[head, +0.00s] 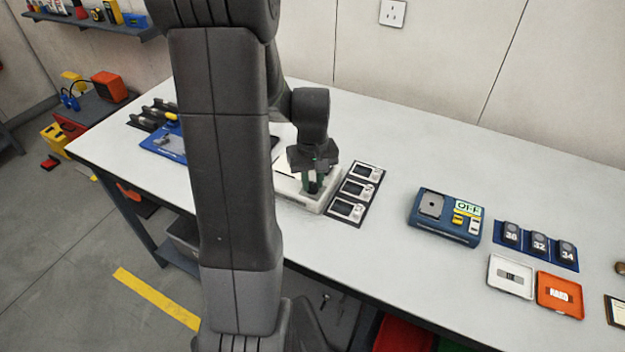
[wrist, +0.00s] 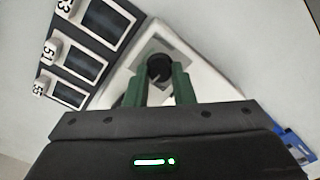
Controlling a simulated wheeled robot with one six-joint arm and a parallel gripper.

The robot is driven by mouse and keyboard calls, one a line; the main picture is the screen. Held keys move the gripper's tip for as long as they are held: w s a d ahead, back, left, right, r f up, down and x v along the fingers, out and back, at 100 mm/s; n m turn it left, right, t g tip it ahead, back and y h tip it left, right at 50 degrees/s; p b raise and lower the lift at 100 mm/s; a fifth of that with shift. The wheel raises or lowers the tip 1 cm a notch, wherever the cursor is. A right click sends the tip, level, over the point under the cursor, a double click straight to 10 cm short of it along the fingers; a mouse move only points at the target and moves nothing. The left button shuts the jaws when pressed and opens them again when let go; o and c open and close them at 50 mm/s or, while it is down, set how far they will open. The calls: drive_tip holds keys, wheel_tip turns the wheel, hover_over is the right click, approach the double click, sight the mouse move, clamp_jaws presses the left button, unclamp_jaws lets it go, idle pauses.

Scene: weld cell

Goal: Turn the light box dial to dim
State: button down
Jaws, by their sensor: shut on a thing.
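The light box (head: 289,186) is a white, low box on the table, partly hidden behind my arm in the head view. In the wrist view its white top (wrist: 205,62) shows a grey plate with a round black dial (wrist: 159,68) that has a light pointer mark. My gripper (head: 313,185) is over the right part of the box and points down. In the wrist view the green fingers of my gripper (wrist: 159,82) are on both sides of the dial and shut on it. The dial's setting labels cannot be read.
A dark board with several small screen units (head: 352,197) lies close to the right of the box. Further right are a blue device marked OFF (head: 446,216), a white tray (head: 511,277) and an orange tray (head: 560,295). The table between board and blue device is clear.

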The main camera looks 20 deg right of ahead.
sight(312, 184)
drive_tip(key=shift+n, duration=0.3)
drive_tip(key=c, duration=1.2)
unclamp_jaws()
drive_tip(key=shift+c, duration=0.2)
wheel_tip(312, 184, up, 14)
drive_tip(key=shift+f, duration=0.1)
wheel_tip(312, 184, down, 14)
drive_tip(key=shift+r, duration=0.1)
drive_tip(key=shift+r, duration=0.1)
